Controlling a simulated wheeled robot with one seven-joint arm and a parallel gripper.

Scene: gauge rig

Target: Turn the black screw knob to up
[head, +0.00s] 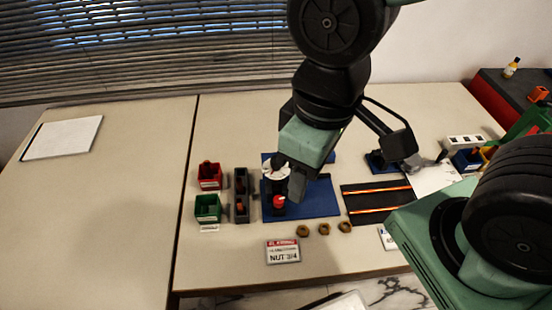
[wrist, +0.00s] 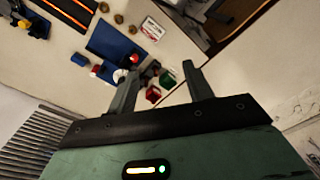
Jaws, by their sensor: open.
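The rig has a blue baseplate (head: 318,205) in the head view, with a white round dial face (head: 271,174) and a red part (head: 279,202) on dark mounts. My gripper (head: 287,172) hangs over the rig's left side and covers part of the dial. I cannot clearly make out the black screw knob there. In the wrist view my gripper (wrist: 158,72) has its two fingers spread with nothing held between them. The blue baseplate (wrist: 112,42), white dial (wrist: 119,75) and red part (wrist: 134,59) show by the left finger, which partly hides the dial area.
A red bin (head: 209,183), a green bin (head: 207,215) and a dark grey holder (head: 241,210) stand left of the rig. Several brass nuts (head: 324,229) and a label card (head: 283,251) lie in front. A black striped mat (head: 377,205) lies right. The left table is mostly clear.

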